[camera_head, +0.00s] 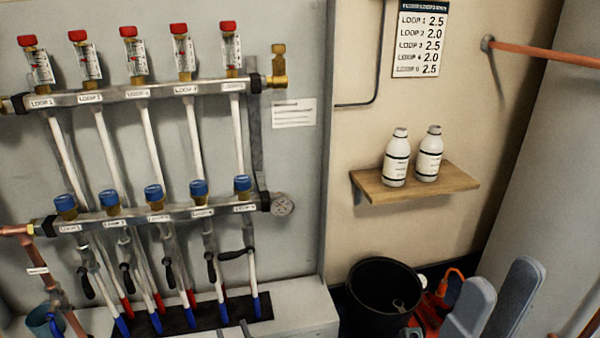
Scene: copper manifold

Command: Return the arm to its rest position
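No arm of mine shows clearly in front of the manifold. The upper manifold bar (160,91) carries several red-capped flow gauges. The rightmost black lever (236,254) lies nearly level, while the others point mostly downward.
A wooden shelf (445,186) holds two white bottles (396,160). A black bucket (383,295) stands below, beside red and orange items (432,310). A copper pipe (545,54) runs top right.

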